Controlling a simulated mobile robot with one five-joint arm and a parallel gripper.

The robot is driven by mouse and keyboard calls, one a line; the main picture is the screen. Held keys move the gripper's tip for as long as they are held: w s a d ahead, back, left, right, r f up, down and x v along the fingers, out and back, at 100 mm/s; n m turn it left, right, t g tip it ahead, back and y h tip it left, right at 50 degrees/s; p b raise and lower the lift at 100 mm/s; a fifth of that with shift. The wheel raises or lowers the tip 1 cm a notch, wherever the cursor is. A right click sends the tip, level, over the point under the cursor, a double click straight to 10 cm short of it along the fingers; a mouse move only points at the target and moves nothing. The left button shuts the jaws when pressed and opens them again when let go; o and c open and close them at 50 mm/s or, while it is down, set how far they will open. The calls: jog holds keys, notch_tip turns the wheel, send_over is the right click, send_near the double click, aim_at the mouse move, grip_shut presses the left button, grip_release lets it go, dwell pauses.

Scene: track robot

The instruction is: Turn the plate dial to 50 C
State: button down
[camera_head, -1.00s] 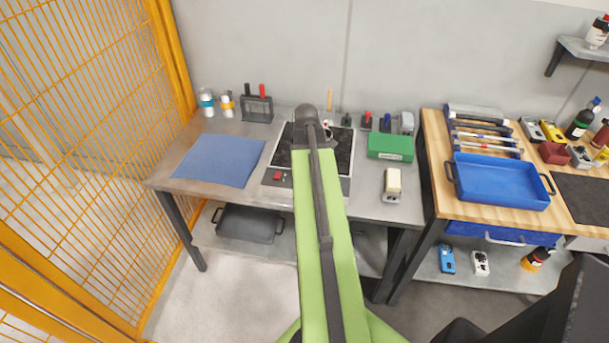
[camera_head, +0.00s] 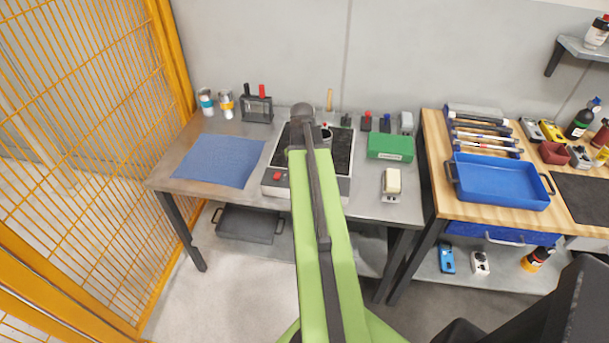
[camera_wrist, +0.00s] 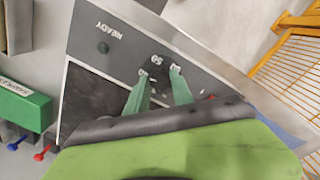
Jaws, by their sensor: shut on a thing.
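The dial's pointer cannot be made out. In the head view my green arm hides the gripper and the dial.
A blue mat (camera_head: 217,160) lies left of the plate. A green box (camera_head: 390,146) and a cream-topped block (camera_head: 392,182) are to its right. A red button (camera_head: 277,176) sits on the plate's front left. An orange mesh fence (camera_head: 90,120) stands at the left.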

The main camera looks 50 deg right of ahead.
jog(key=m, duration=0.5)
jog(key=shift+s+m, duration=0.15)
jog(key=shift+m, duration=0.25)
jog(key=m, duration=0.5)
jog(key=shift+d+m+g, duration=0.1)
jog(key=shift+m+g, duration=0.2)
jog(key=shift+m, duration=0.3)
jog(key=c, duration=1.2)
grip_release()
jog(key=shift+o, duration=0.5)
